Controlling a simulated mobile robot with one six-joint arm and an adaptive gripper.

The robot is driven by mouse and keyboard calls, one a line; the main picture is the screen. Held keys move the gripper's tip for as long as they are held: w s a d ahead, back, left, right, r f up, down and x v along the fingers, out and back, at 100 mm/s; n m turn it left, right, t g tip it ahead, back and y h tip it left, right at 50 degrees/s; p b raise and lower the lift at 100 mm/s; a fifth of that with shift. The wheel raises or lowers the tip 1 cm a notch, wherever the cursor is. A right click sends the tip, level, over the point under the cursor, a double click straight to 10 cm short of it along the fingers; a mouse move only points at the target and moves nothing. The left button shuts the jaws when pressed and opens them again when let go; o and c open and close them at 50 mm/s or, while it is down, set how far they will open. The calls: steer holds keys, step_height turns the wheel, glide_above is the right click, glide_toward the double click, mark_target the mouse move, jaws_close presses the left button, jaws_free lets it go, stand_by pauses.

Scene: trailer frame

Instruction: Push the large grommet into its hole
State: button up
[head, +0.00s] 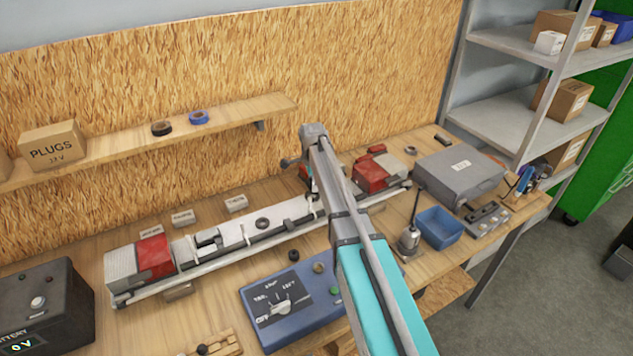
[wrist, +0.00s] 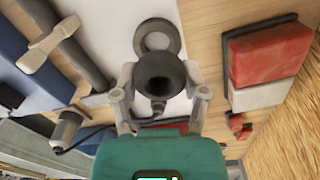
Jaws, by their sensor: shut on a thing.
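In the wrist view my gripper (wrist: 160,97) is shut on a dark, round large grommet (wrist: 157,72), whose hollow centre faces the camera. My gripper is mostly hidden behind my arm there.
A red and white block (wrist: 268,62) stands right of the gripper in the wrist view. In the head view, red lamps (head: 154,256) sit at the frame's ends. A blue control box (head: 290,305) is in front, with a blue bin (head: 440,227) and grey case (head: 458,172) to the right.

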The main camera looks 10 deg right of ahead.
steer(key=shift+s+f, duration=0.2)
steer(key=shift+f, duration=0.1)
steer(key=shift+f+b, duration=0.3)
steer(key=shift+b, duration=0.25)
steer(key=shift+f, duration=0.25)
steer(key=shift+f+b, duration=0.85)
steer(key=shift+b, duration=0.25)
stand_by(0.9)
stand_by(0.6)
steer(key=o, duration=0.9)
steer(key=shift+o, duration=0.2)
steer(key=shift+s+r, duration=0.1)
